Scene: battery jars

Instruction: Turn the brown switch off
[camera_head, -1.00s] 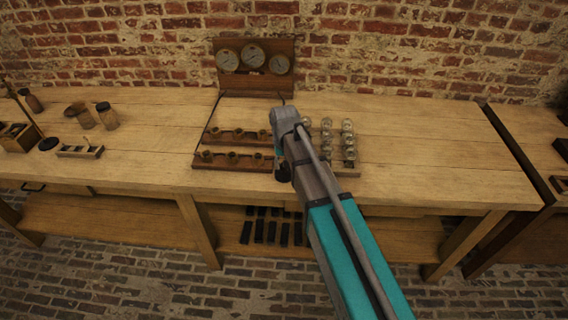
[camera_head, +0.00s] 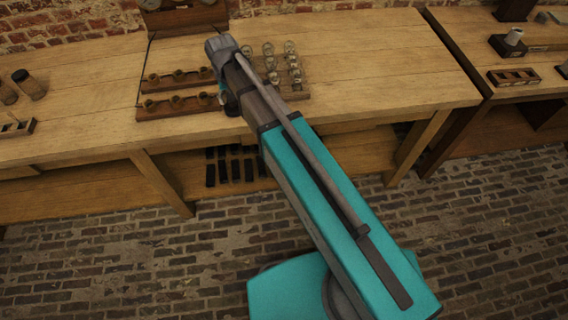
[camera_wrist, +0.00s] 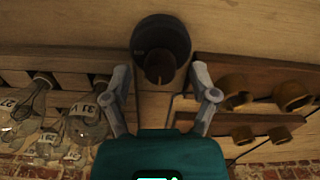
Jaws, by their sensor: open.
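A round, very dark switch (camera_wrist: 146,40) with a raised knob in its middle sits on the wooden table in the wrist view. It looks near black-brown in the dim light. My gripper (camera_wrist: 160,76) is open, with one finger on each side of the knob's near end and a visible gap to both. I cannot tell how far above the switch the fingers are. The knob's lever direction is hard to read. In the head view the switch is hidden behind my arm, and only part of my gripper (camera_head: 229,99) shows under the arm's end.
Brown sockets on wooden boards (camera_head: 150,110) lie left of my arm in the head view. A rack of glass bulbs (camera_head: 290,62) stands close on the right. A gauge board (camera_head: 185,20) is behind. The table's right part (camera_head: 390,70) is clear.

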